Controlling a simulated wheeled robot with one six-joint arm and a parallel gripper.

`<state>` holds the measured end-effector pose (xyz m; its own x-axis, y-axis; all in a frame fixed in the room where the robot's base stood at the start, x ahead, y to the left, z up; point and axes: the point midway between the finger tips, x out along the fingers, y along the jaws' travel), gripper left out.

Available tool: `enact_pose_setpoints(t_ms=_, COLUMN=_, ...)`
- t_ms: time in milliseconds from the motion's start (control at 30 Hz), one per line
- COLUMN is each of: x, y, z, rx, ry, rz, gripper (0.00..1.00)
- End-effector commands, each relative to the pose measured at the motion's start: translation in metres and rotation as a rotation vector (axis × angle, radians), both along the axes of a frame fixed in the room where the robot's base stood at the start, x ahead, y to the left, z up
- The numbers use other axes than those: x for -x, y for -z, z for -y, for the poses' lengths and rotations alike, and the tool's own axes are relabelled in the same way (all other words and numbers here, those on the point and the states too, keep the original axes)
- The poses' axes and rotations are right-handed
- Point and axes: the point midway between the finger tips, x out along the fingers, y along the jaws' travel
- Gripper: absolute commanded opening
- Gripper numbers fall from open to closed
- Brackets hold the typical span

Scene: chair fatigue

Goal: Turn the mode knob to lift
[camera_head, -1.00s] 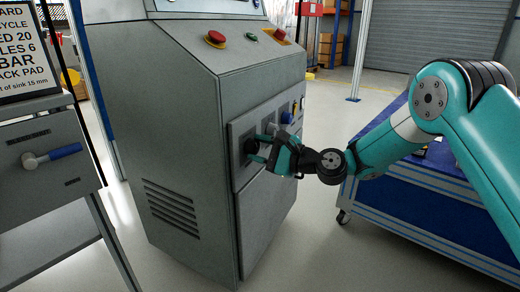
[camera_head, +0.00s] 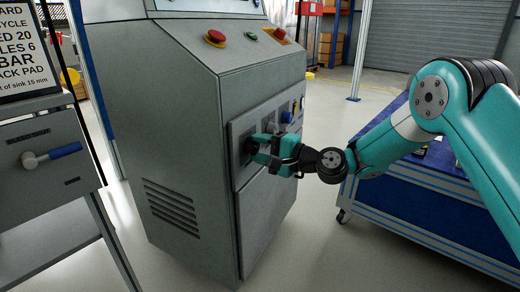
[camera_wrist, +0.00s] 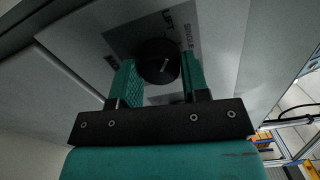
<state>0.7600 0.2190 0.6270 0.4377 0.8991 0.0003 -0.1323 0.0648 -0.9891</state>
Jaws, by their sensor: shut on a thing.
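The black round mode knob (camera_wrist: 158,50) sits on a grey panel plate (camera_wrist: 120,32) on the cabinet's right-hand face. In the wrist view the word LIFT (camera_wrist: 167,18) stands above the knob and SINGLE (camera_wrist: 186,38) to its upper right. A short pale mark on the knob slants toward the upper right; I cannot tell exactly which label it meets. My gripper (camera_head: 256,149) is at the panel with its teal fingers on either side of the knob, shut on it. In the head view the knob (camera_head: 250,146) is partly hidden by the fingers.
The grey cabinet (camera_head: 180,130) has red buttons (camera_head: 215,37) on its sloping top. A blue trolley (camera_head: 400,205) stands at right, a grey stand (camera_head: 45,190) at left.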

Motion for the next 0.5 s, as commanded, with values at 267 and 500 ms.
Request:
enact_pose_setpoints(t_ms=267, x=0.0001, y=0.0006, z=0.0004, rx=0.055, ry=0.000, rz=0.110, gripper=0.18)
enact_pose_setpoints(t_ms=500, x=0.0002, y=0.0003, z=0.0005, rx=0.071, ry=0.000, rz=0.144, gripper=0.18)
